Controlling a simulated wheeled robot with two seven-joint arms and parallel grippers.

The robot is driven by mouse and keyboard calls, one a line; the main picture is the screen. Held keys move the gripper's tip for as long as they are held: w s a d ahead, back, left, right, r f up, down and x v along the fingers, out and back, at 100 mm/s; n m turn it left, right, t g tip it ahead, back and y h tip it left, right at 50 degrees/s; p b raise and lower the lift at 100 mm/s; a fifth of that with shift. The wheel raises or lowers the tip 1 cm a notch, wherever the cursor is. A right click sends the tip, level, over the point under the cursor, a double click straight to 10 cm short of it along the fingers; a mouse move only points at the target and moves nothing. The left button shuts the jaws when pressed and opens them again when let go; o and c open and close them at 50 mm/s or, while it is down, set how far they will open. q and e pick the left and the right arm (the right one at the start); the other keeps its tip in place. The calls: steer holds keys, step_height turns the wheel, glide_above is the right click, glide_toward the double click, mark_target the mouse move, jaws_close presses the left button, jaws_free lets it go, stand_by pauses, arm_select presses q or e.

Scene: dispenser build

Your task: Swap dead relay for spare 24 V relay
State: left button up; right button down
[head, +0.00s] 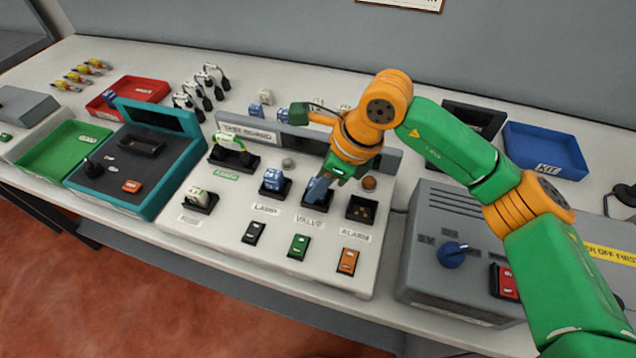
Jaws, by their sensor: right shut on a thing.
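The test board (230,215) stands in the middle of the bench with labelled sockets. My right gripper (318,193) points down at the VALVE socket (327,204) and is shut on a relay-sized thing, mostly hidden by the fingers. I cannot tell whether that thing is seated or lifted. A blue relay (274,181) sits in the LAMP socket. The ALARM socket (361,209) shows bare contacts and holds no relay. A pale relay (200,198) sits in the front left socket. Two small relay-like blocks, one pale (265,97) and one blue (282,115), stand behind the board. My left gripper is out of view.
A grey power box (445,225) with a blue knob stands to the right. A blue bin (545,150), a red tray (150,92), a green tray (60,150) and a teal tester (150,160) surround the board. Cabled plugs (205,85) stand behind.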

steer(key=shift+f, duration=0.15)
steer(key=c, duration=0.6)
jaws_free()
steer(key=shift+s+f, duration=0.1)
steer(key=shift+o, duration=0.4)
steer(key=shift+d+f, duration=0.1)
steer(key=shift+o, duration=0.2)
steer(key=shift+r, duration=0.3)
step_height(320, 180, up, 3)
steer(key=shift+f+p, duration=0.2)
steer(key=shift+p, duration=0.75)
steer(key=shift+r+p, duration=0.45)
steer(key=shift+r, duration=0.25)
steer(key=shift+r+p, duration=0.85)
steer(key=shift+r, duration=0.6)
